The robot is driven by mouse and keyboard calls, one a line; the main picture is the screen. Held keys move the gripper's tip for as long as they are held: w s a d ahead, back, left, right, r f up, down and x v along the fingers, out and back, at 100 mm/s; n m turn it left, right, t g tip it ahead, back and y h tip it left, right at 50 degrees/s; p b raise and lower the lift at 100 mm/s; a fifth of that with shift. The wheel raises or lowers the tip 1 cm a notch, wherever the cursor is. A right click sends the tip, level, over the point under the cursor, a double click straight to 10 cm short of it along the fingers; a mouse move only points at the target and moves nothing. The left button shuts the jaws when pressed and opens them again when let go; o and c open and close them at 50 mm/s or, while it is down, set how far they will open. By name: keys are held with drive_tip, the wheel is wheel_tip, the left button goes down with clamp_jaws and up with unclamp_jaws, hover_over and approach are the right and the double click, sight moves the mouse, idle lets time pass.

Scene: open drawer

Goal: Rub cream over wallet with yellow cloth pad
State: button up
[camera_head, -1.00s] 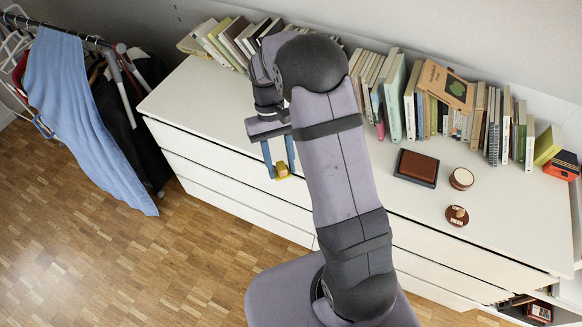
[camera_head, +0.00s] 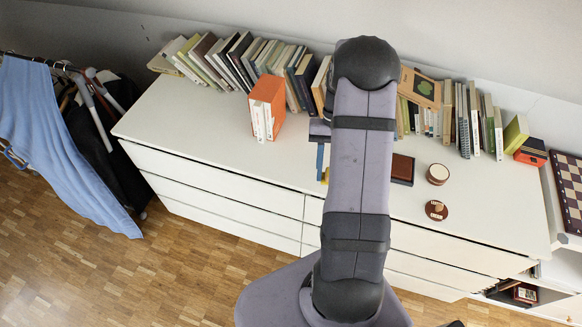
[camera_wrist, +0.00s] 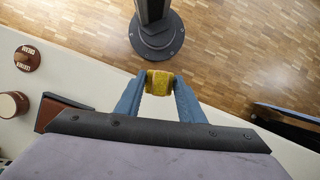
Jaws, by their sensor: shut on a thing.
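My gripper (camera_wrist: 159,76) is shut on the yellow cloth pad (camera_wrist: 158,87), held between its blue fingertips in the wrist view. In the head view my arm hides most of the gripper; one blue finger and a bit of the pad (camera_head: 325,175) show left of the arm. The brown wallet (camera_head: 402,168) lies on the white dresser top just right of my arm, partly hidden by it. An edge of it (camera_wrist: 56,109) shows in the wrist view. A round cream jar (camera_head: 437,174) stands right of the wallet. A brown lettered disc (camera_head: 436,210) lies in front of the jar.
The white dresser top (camera_head: 230,135) is clear at left. Books (camera_head: 285,75) line its back, with an orange box (camera_head: 267,103) in front of them. A green box (camera_head: 515,132) sits at the right end. A chessboard (camera_head: 572,185) is further right. Clothes (camera_head: 60,150) hang at left.

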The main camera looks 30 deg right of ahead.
drive_tip(key=s+d+f+m+y+p, duration=0.1)
drive_tip(key=s+d+f+m, duration=0.1)
drive_tip(key=s+d, duration=0.7)
drive_tip(key=s+d+f+m, duration=0.1)
drive_tip(key=s+d, duration=0.5)
drive_tip(key=d, duration=0.5)
drive_tip(key=w+d+r+n+t+h, duration=0.1)
drive_tip(key=d+n+h, duration=0.3)
drive_tip(key=d+n, duration=0.4)
drive_tip(key=w+d+n+t+h, duration=0.2)
drive_tip(key=d+n, duration=0.7)
drive_tip(key=n, duration=1)
drive_tip(key=shift+w+d+r+t+h, duration=0.3)
drive_tip(key=shift+w+r+t+h, duration=0.1)
drive_tip(key=shift+w+h, duration=0.55)
drive_tip(key=shift+f, duration=0.25)
wheel_tip(320, 180, down, 6)
drive_tip(key=b, duration=0.6)
drive_tip(key=shift+r, duration=0.2)
